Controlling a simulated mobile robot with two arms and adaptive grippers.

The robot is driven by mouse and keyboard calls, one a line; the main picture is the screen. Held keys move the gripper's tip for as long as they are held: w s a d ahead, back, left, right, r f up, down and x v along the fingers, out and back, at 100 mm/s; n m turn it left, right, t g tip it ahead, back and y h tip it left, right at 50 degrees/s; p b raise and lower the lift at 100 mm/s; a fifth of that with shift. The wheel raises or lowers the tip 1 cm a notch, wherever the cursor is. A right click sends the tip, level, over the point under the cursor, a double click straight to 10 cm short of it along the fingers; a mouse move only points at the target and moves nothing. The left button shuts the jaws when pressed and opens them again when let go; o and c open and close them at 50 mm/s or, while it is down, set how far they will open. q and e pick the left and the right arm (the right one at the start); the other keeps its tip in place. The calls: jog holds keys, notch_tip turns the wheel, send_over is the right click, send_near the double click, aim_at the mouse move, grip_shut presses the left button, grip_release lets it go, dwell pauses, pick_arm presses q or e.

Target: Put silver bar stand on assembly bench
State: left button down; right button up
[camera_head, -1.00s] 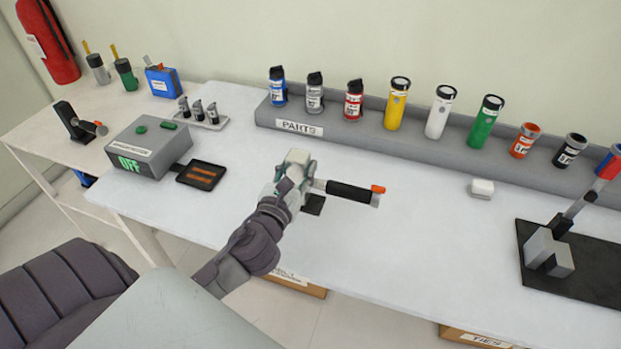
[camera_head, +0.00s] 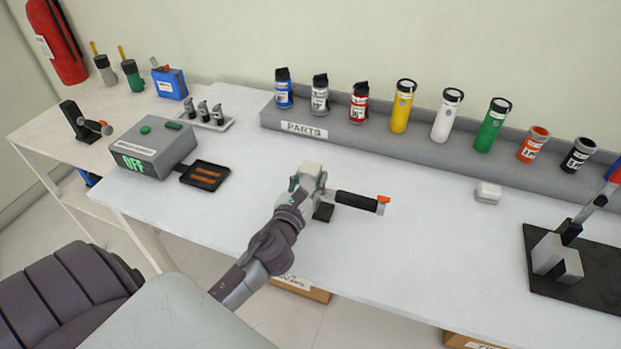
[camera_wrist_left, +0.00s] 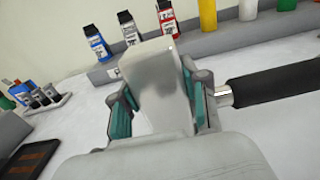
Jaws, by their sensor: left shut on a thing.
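My left gripper (camera_head: 311,178) is shut on a pale silver-grey block, which looks like the upper part of the silver bar stand (camera_wrist_left: 160,85). In the left wrist view the block stands between the two teal-padded fingers. In the head view a small black foot (camera_head: 323,212) shows below the gripper, and a black-sleeved bar with an orange tip (camera_head: 357,200) sticks out to the right. The stand is over the white assembly bench (camera_head: 420,250); I cannot tell whether its foot touches the top. My right gripper is not in view.
A grey parts rack (camera_head: 420,150) with several cans and tubes runs along the back. A grey control box (camera_head: 152,148) and a dark tray (camera_head: 205,175) are to the left. A white block (camera_head: 488,192) and a black-based lever press (camera_head: 575,265) are to the right. Bench around the stand is clear.

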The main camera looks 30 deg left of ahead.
pick_arm(q)
jog(key=c, duration=0.9)
grip_release()
jog(key=shift+f, duration=0.1)
jog(key=o, duration=0.3)
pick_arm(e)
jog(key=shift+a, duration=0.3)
pick_arm(q)
jog(key=b+v, duration=0.2)
jog(key=v, duration=1)
jog(key=shift+d+b, duration=0.1)
jog(key=shift+b, duration=0.25)
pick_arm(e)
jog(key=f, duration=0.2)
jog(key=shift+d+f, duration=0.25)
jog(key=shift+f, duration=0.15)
pick_arm(q)
jog(key=shift+s, duration=0.1)
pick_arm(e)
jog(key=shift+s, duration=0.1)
